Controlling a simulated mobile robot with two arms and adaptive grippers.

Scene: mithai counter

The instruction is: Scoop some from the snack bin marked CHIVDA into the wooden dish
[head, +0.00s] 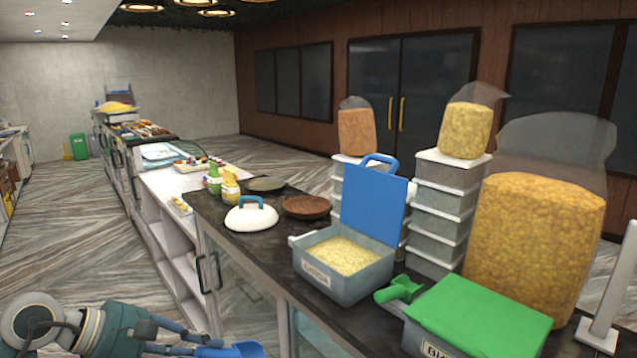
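The snack bin (372,275) is a grey box on the dark counter with a front label that seems to read CHIVDA. Its blue lid (372,203) stands open at the back, and pale yellow snack (343,255) fills it. The round brown wooden dish (306,207) sits behind and left of the bin, and looks empty. My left gripper (192,347) is low at the bottom left, in front of the counter and well away from the bin. It appears shut on a bright blue scoop (236,350), partly cut off by the frame edge. My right gripper is not in view.
A white lid with a blue handle (251,218) lies left of the dish, with a dark plate (264,184) behind. A green-lidded bin (480,315) and green scoop (400,289) are at the right. Stacked boxes (444,205) and large snack bags (535,240) stand behind.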

